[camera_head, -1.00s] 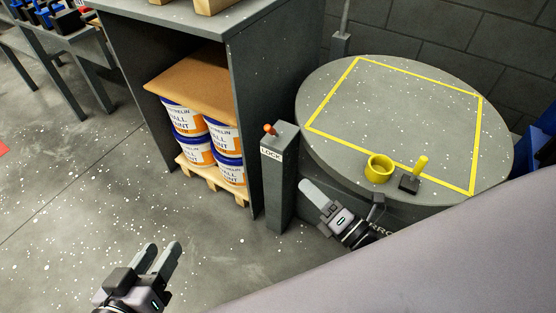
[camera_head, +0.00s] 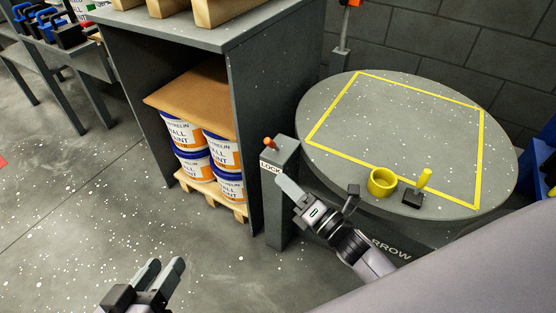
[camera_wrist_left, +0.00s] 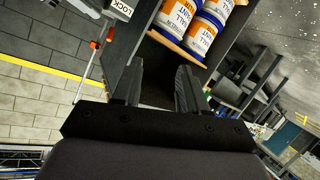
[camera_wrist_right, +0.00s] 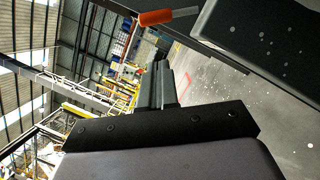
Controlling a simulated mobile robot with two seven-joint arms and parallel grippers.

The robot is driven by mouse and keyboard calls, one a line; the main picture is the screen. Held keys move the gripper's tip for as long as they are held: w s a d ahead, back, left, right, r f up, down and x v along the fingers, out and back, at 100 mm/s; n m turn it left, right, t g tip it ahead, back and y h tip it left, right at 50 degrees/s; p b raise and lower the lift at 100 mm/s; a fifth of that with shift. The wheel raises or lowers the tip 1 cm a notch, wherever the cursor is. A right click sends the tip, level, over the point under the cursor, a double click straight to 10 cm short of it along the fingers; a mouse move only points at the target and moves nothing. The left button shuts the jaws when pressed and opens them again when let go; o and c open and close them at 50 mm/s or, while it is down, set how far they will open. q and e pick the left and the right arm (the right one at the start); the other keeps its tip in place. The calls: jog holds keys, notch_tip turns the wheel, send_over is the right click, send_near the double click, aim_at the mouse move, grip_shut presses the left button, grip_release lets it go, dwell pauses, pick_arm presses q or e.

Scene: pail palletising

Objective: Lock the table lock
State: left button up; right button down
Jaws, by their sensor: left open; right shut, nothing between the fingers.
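The table lock is a grey post (camera_head: 279,205) with a white LOCK label and a small lever with an orange knob (camera_head: 269,142) at its top. The round grey table (camera_head: 400,130) with a yellow square outline stands right of it. My right gripper (camera_head: 287,187) is shut and empty, just right of and below the label; whether it touches the post I cannot tell. In the right wrist view the orange knob (camera_wrist_right: 157,17) is beyond the fingertips, towards the top. My left gripper (camera_head: 163,275) is open and empty over the floor.
A grey shelf unit (camera_head: 240,130) with paint pails (camera_head: 226,152) on a pallet stands left of the post. A yellow ring (camera_head: 382,181) and a yellow-handled lever (camera_head: 420,186) sit at the table's near edge.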

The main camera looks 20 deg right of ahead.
aim_at(269, 146)
jog(key=w, duration=0.1)
jog(key=w+r, duration=0.1)
jog(key=w, duration=0.1)
jog(key=w+r, duration=0.1)
jog(key=w, duration=0.1)
jog(key=shift+a+b, duration=0.15)
jog(key=shift+b, duration=0.2)
jog(key=shift+w+r, duration=0.15)
jog(key=shift+w, duration=0.05)
jog(key=shift+w+d+r, duration=0.15)
jog(key=shift+w+d, duration=0.05)
jog(key=shift+w, duration=0.05)
pick_arm(q)
jog(key=shift+s+a, duration=0.1)
jog(key=shift+a, duration=0.25)
jog(key=shift+r, duration=0.15)
pick_arm(e)
jog(key=shift+r, duration=0.1)
pick_arm(q)
jog(key=shift+w+d+r+p, duration=0.2)
jog(key=shift+w+r+p, duration=0.15)
jog(key=shift+p, duration=0.6)
pick_arm(e)
jog(key=shift+w+d+r+m, duration=0.15)
jog(key=shift+r+m, duration=0.15)
jog(key=shift+m, duration=0.5)
